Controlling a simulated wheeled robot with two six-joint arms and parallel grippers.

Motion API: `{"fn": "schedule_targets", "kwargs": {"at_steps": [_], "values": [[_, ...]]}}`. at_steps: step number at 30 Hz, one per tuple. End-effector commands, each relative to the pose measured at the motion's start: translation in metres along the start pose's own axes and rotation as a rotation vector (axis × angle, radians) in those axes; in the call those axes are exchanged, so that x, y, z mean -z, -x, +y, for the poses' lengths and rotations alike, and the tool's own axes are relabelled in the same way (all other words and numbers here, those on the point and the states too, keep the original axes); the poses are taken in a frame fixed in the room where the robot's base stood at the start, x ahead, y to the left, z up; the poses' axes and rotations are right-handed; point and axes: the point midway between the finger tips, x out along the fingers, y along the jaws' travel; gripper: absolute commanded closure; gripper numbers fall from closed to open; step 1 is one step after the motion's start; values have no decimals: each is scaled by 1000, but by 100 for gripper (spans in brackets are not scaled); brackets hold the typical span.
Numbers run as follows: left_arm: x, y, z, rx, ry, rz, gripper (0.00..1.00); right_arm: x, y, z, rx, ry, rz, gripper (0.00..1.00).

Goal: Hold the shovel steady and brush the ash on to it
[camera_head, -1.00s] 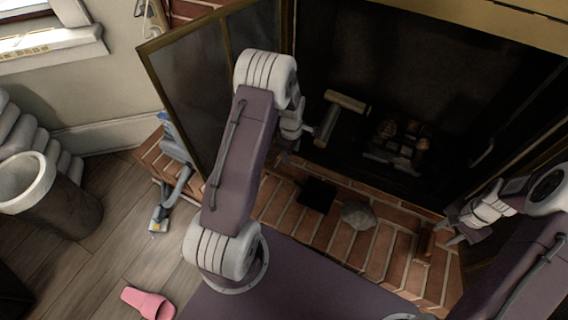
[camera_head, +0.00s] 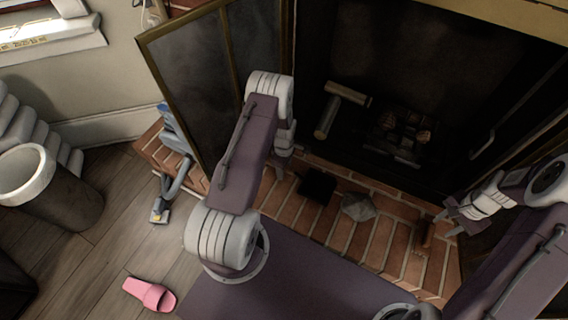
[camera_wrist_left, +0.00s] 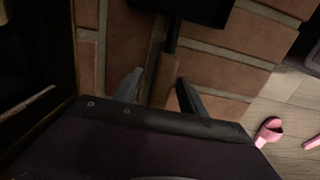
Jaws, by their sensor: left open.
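The shovel's black pan (camera_head: 316,188) lies on the brick hearth, and it shows at the top of the left wrist view (camera_wrist_left: 195,8). Its dark shaft and wooden handle (camera_wrist_left: 164,80) run down between the fingers of my left gripper (camera_wrist_left: 160,90). That gripper is open, one finger on each side of the handle with gaps. In the head view my left arm hides most of it and the handle. A grey ash heap (camera_head: 358,206) lies right of the pan. My right gripper (camera_head: 448,222) is beside a brown object (camera_head: 428,233), perhaps the brush; its grip is unclear.
The dark fireplace opening (camera_head: 400,90) with logs (camera_head: 347,94) is behind the hearth. An open glass door (camera_head: 190,85) stands close to my left arm. A vacuum-like tool (camera_head: 168,195), a bin (camera_head: 60,195) and a pink slipper (camera_head: 150,294) are at left.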

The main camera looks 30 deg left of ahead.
Motion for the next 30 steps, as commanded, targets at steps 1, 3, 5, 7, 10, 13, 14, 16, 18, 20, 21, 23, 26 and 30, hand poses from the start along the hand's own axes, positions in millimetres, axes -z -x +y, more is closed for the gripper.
{"fn": "schedule_targets", "kwargs": {"at_steps": [1,3,5,7,10,13,14,16,18,20,21,23,26,30], "values": [[0,-1,0,0,0,0,51,0,0,0,0,0,0,64],[0,-1,0,-1,0,0,51,0,0,0,0,0,0,64],[0,-1,0,-1,0,0,51,0,0,0,0,0,0,64],[0,-1,0,-1,0,0,56,0,0,0,0,0,0,64],[0,0,0,0,0,0,84,0,0,0,0,0,0,64],[0,0,0,-1,0,0,100,0,0,0,0,0,0,64],[0,0,0,-1,0,0,100,0,0,0,0,0,0,64],[0,0,0,-1,0,0,100,0,0,0,0,0,0,64],[0,0,0,-1,0,0,100,0,0,0,0,0,0,64],[0,0,0,-1,0,0,100,0,0,0,0,0,0,64],[0,0,0,-1,0,0,100,0,0,0,0,0,0,64],[0,0,0,-1,0,0,100,0,0,0,0,0,0,64],[0,0,0,-1,0,0,100,0,0,0,0,0,0,64],[0,0,0,-1,0,0,100,0,0,0,0,0,0,64]]}}
